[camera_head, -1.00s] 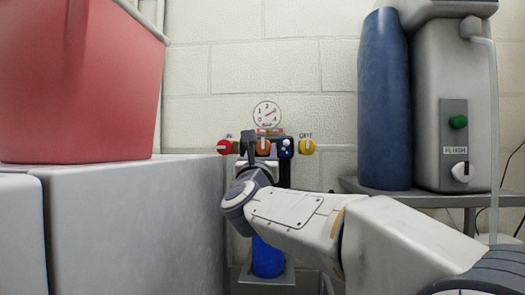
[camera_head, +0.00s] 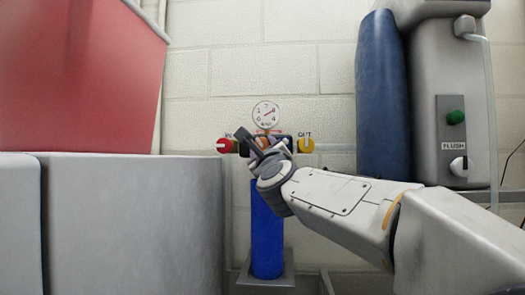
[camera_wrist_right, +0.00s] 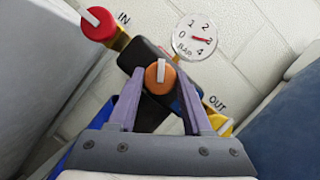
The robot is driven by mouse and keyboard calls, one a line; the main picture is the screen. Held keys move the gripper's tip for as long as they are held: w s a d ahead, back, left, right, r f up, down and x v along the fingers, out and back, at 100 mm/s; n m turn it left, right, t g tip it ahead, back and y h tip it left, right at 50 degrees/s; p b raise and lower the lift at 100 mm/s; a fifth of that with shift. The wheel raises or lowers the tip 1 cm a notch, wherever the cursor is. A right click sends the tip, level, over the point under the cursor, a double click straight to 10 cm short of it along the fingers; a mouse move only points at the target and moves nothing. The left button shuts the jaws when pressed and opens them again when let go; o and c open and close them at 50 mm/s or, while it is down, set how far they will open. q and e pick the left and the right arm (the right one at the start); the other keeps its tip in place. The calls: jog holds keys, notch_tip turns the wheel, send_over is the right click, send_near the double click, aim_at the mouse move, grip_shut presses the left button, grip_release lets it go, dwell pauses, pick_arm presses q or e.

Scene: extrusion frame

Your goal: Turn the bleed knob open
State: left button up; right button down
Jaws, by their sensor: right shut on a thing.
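The orange bleed knob (camera_wrist_right: 151,80) has a white pointer bar and sits in the middle of the dark manifold (camera_wrist_right: 146,58), below the gauge in the right wrist view. My right gripper (camera_head: 258,146) is shut on this knob, one finger on each side of it. In the head view the gripper is rolled to a slant and hides most of the knob. In the right wrist view the white bar lies along the line of the fingers, while the manifold looks tilted. My left gripper is not in view.
A red IN knob (camera_head: 224,146) and a yellow OUT knob (camera_head: 306,146) flank the manifold closely. A round gauge (camera_head: 266,115) is above, a blue cylinder (camera_head: 267,230) below. A grey box (camera_head: 135,220) stands left, a dark blue cylinder (camera_head: 383,110) and a machine (camera_head: 430,95) right.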

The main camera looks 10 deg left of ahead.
jog(key=n, duration=0.1)
jog(key=n+g+y+p, duration=0.1)
jog(key=n, duration=0.1)
jog(key=n+p, duration=0.1)
jog(key=shift+r+n+g, duration=0.3)
jog(key=shift+g, duration=0.1)
jog(key=n+g+p, duration=0.1)
jog(key=n+p, duration=0.2)
jog(key=n+g+y+p, duration=0.1)
jog(key=n+p, duration=0.2)
jog(key=p, duration=0.1)
jog(key=shift+r, duration=0.15)
jog(key=shift+f+n+g+p, duration=0.25)
jog(key=shift+n+p, duration=0.55)
jog(key=shift+p, duration=0.4)
jog(key=shift+c, duration=1.7)
grip_release()
